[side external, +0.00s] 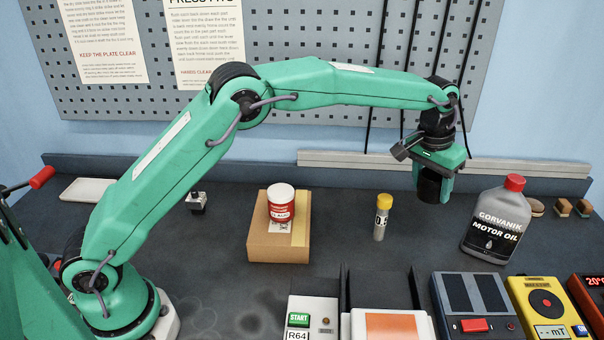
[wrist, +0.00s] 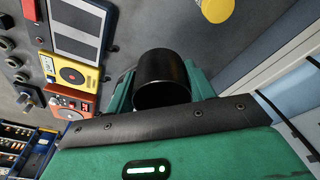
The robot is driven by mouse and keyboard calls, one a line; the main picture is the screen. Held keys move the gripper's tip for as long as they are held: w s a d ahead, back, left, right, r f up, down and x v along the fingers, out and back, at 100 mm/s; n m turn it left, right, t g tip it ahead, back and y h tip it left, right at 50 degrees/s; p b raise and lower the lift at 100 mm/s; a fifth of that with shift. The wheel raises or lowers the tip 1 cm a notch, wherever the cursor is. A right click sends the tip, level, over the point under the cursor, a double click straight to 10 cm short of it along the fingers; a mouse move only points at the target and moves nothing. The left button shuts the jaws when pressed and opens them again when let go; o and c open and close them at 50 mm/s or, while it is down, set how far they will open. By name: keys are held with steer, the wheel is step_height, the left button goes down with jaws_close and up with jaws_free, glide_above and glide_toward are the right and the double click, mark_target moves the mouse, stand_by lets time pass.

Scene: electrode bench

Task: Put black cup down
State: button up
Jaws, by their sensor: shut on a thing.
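The black cup (side external: 429,186) hangs in my gripper (side external: 434,178) on the right side of the side external view, above the dark bench. My gripper is shut on it, with green fingers at its sides. In the wrist view the cup (wrist: 162,80) shows its open dark mouth between the two green fingers (wrist: 163,88). The cup appears roughly upright and its lower end seems clear of the bench, though the exact gap is hard to tell.
A yellow-capped vial (side external: 381,218) stands left of the cup. A Motor Oil bottle (side external: 494,222) stands to its right. A red-and-white jar (side external: 281,205) sits on a cardboard box (side external: 262,243). Instruments, including a yellow meter (side external: 545,305), line the front. Bare bench (side external: 345,220) lies between box and vial.

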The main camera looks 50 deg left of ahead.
steer(key=shift+s+a, duration=0.25)
steer(key=shift+a, duration=0.5)
steer(key=s+a+n, duration=0.2)
steer(key=s+a, duration=0.6)
steer(key=a, duration=0.5)
glide_above(331, 204)
steer(key=shift+y, duration=0.4)
steer(key=f, duration=0.8)
steer(key=s+f, duration=0.1)
steer(key=f, duration=0.3)
steer(key=shift+f, duration=2.2)
steer(key=shift+f, duration=0.15)
steer(key=o, duration=0.9)
steer(key=shift+o, duration=0.2)
